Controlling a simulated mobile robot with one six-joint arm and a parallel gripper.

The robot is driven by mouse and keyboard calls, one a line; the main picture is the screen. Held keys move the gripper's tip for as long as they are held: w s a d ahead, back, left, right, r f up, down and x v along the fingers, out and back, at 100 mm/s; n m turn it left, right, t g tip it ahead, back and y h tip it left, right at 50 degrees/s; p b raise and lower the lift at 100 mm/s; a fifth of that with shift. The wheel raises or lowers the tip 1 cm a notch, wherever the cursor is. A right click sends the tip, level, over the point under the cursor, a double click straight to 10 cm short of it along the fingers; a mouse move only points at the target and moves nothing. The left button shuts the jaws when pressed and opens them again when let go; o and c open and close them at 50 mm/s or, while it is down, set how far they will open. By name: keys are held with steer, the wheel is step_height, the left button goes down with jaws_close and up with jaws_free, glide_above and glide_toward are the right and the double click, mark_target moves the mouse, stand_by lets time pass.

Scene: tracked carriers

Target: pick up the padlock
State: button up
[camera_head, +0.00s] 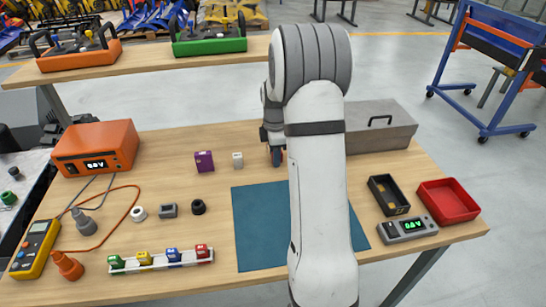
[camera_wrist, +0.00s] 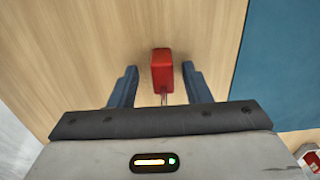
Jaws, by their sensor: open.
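A red padlock (camera_wrist: 161,70) lies on the wooden table in the wrist view, its thin metal shackle pointing toward my gripper's palm. My gripper (camera_wrist: 159,76) is open, with one blue finger on each side of the padlock and a visible gap on both sides. I cannot tell how far above the table the fingertips are. In the head view my gripper (camera_head: 276,158) points down at the table behind the blue mat, and the padlock is hidden there by my arm.
The blue mat (camera_head: 258,225) lies just in front. A purple box (camera_head: 204,161) and a small white block (camera_head: 237,159) stand to the left. A grey toolbox (camera_head: 378,128) is at the right. A red tray (camera_head: 448,202) and a black tray (camera_head: 388,195) stand farther right.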

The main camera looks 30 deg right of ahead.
jaws_close()
stand_by(0.4)
